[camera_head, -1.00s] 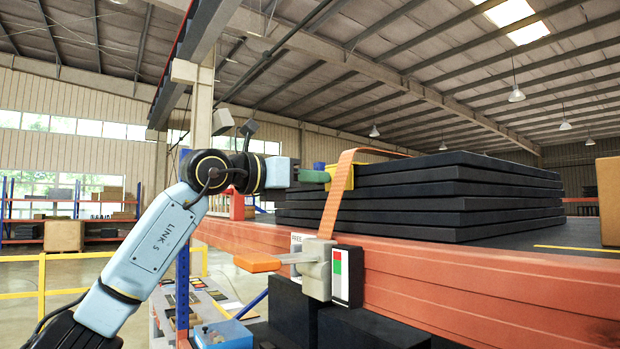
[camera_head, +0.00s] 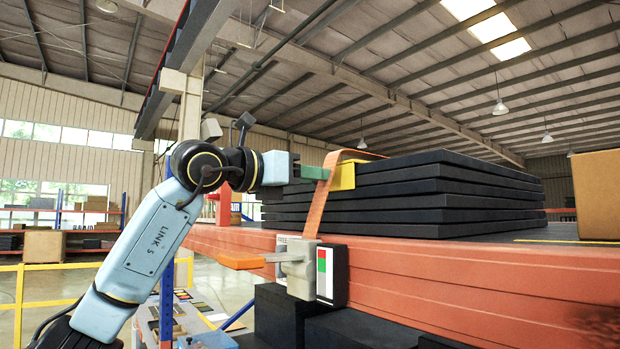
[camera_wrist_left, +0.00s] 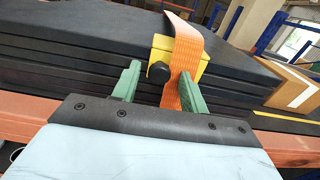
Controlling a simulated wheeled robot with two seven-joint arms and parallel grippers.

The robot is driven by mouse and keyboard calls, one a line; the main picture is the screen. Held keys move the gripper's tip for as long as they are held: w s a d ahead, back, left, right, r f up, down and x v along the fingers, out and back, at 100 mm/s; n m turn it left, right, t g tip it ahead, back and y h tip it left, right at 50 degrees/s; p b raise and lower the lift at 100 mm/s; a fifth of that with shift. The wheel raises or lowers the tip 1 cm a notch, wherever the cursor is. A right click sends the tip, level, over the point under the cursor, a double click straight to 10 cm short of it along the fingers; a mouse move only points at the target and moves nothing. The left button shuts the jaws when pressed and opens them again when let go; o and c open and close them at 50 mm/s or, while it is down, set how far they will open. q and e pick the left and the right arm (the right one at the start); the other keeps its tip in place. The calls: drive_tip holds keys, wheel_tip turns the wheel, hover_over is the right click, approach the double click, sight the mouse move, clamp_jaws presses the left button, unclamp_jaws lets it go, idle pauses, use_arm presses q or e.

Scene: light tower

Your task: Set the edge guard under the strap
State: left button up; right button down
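The yellow edge guard (camera_head: 343,178) is at the near upper corner of the black stack (camera_head: 400,200). In the left wrist view the guard (camera_wrist_left: 163,48) shows on both sides of the orange strap (camera_wrist_left: 188,55), which passes over it; a black knob (camera_wrist_left: 159,72) sticks out of it. The strap (camera_head: 315,210) runs down to a grey buckle. My left gripper (camera_head: 322,172) is at the guard, with its green fingers apart. In the wrist view the gripper (camera_wrist_left: 158,85) has the knob between its fingers, with gaps beside it; the right finger overlaps the strap. My right gripper is out of view.
The grey buckle (camera_head: 297,268) has an orange lever (camera_head: 242,262) and a panel (camera_head: 328,272) with red, green and white patches on the orange beam (camera_head: 450,275). A cardboard box (camera_head: 597,195) stands at the right. Black blocks (camera_head: 285,315) sit below the beam.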

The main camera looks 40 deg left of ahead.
use_arm(q)
drive_tip(key=shift+d, duration=0.1)
drive_tip(key=b+v, duration=0.4)
drive_tip(key=v, duration=0.9)
drive_tip(key=shift+s, duration=0.2)
